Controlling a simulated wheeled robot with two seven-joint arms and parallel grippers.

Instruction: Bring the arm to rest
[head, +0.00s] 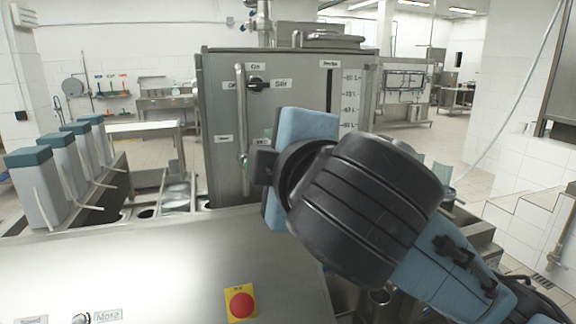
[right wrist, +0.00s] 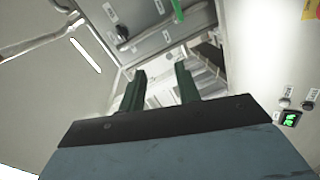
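My right arm (head: 365,205) comes in from the lower right in the head view and reaches across the front of a steel cabinet. Its wrist hides part of the cabinet, and the fingers cannot be made out there. In the right wrist view my right gripper (right wrist: 160,70) has two dark green fingers held apart with nothing between them. My left gripper is in neither view.
The steel cabinet (head: 220,130) has a black knob (head: 258,83) and a vertical handle (head: 241,130). Grey containers with teal lids (head: 80,128) stand at left. A red button (head: 242,305) sits on the sloped steel panel (head: 140,260) in front.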

